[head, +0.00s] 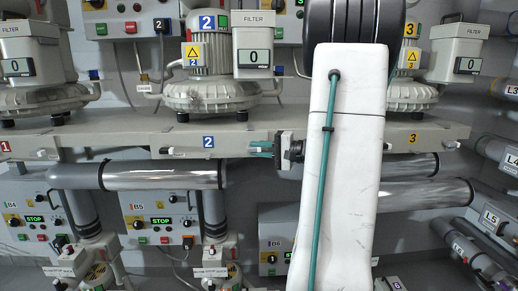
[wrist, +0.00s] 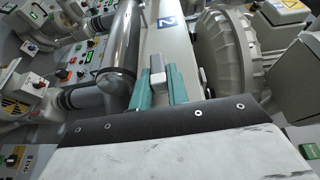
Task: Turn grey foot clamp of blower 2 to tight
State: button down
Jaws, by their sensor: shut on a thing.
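Blower 2 (head: 210,95) stands on the long grey shelf, above the blue "2" plate (head: 208,141) on the shelf's front edge. My gripper (head: 262,148) reaches that edge from the right, to the right of the plate. In the wrist view its two teal fingers (wrist: 160,90) are shut around the grey foot clamp (wrist: 157,80), a small grey block at the shelf edge. The fingers partly cover the clamp, and its exact turn is hard to read. Another clamp (head: 172,150) with a pale lever sits left of the plate.
The shelf (head: 110,138) runs across the view.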

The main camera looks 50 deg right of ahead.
jog(key=shift+f+t, duration=0.1)
jog(key=shift+t, duration=0.2)
dwell(0.4)
jog(key=c, duration=1.4)
grip_release()
jog(key=v, duration=0.7)
jog(key=shift+s, duration=0.35)
jog(key=shift+d+m, duration=0.1)
jog(key=shift+m, duration=0.2)
